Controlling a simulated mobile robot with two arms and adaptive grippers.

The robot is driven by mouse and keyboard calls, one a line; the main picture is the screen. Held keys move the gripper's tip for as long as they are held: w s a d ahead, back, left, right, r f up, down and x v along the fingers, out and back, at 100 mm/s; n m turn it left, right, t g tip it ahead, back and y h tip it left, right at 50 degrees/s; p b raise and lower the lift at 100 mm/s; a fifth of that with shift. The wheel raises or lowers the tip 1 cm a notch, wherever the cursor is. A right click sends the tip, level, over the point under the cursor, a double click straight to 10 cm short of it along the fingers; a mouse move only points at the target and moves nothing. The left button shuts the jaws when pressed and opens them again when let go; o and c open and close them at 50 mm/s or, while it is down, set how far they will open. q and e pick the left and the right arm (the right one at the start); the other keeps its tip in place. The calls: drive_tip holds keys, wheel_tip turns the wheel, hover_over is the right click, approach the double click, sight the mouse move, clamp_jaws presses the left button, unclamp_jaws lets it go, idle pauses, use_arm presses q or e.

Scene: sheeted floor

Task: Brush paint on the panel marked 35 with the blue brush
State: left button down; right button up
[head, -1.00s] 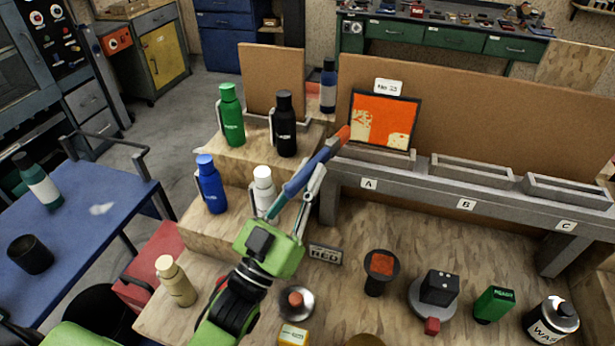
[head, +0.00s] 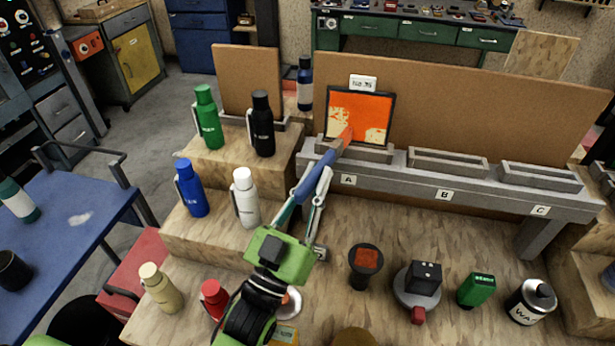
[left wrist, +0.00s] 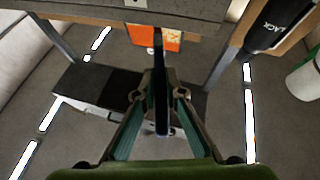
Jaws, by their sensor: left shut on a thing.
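A framed panel (head: 362,106), mostly orange with cream patches, stands above the block marked A on the grey ledge. A white number sign (head: 363,83) sits on top; its digits are too small to read surely. My left gripper (head: 312,181) is shut on the blue brush (head: 312,178). The orange brush tip (head: 346,134) overlaps the panel's lower left part in the head view; I cannot tell if it touches. In the left wrist view the brush (left wrist: 161,95) points from the gripper (left wrist: 160,88) toward the orange panel (left wrist: 168,40). My right gripper is not in view.
A dark cup with orange paint (head: 366,258) stands on the wooden bench. White (head: 245,195), blue (head: 190,187), green (head: 207,115) and black (head: 262,122) bottles stand left on wooden steps. Empty trays B (head: 448,163) and C (head: 540,178) are to the right.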

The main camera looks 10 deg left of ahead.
use_arm(q)
drive_tip(key=shift+d, duration=3.6)
drive_tip(key=shift+a+r+p, duration=0.65)
drive_tip(key=shift+a+p, duration=1.35)
drive_tip(key=shift+a, duration=4)
drive_tip(key=shift+w+d+r+p, duration=0.1)
drive_tip(key=shift+d+r+p, duration=0.15)
drive_tip(key=shift+d, duration=0.7)
drive_tip(key=shift+w+d+r+p, duration=0.15)
drive_tip(key=shift+d+p, duration=0.15)
drive_tip(key=shift+d, duration=0.6)
drive_tip(key=shift+s+d+r+p, duration=0.1)
drive_tip(key=shift+d+r+p, duration=0.15)
drive_tip(key=shift+d, duration=0.7)
drive_tip(key=d, duration=0.6)
drive_tip(key=shift+d, duration=0.2)
drive_tip(key=shift+f, duration=0.1)
